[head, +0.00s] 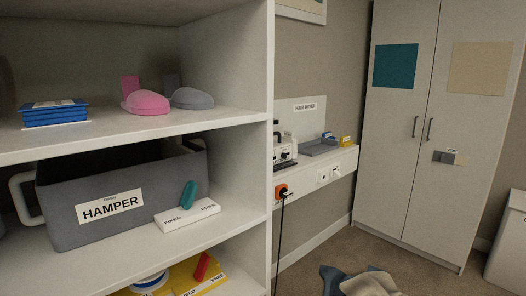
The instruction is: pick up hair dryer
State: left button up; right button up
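I cannot make out a hair dryer for certain in the head view. A white ledge (340,161) past the shelf unit carries a dark-and-white device (284,150), partly hidden by the shelf's side panel, and a grey tray-like item (320,146). A small sign (305,107) on the board behind them is too small to read surely. Neither of my grippers is in view.
The shelf unit (270,190) fills the left, with a pink rounded item (147,102), a blue stack (55,113) and a grey hamper (70,214). A closed wardrobe (394,130) stands at the back. Blue and beige items (368,284) lie on the carpet. A white bin (508,245) is at right.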

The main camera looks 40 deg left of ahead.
aim_at(290, 147)
jog(key=i+l+u, duration=0.1)
jog(key=i+u, duration=0.3)
jog(key=i+l+u, duration=0.15)
jog(key=u, duration=0.3)
jog(key=i+l+u, duration=0.25)
jog(key=u, duration=0.15)
jog(key=i+l+u, duration=0.15)
jog(key=l+u, duration=0.15)
jog(key=u, duration=0.15)
jog(key=i+l+u, duration=0.15)
jog(key=l+u, duration=0.25)
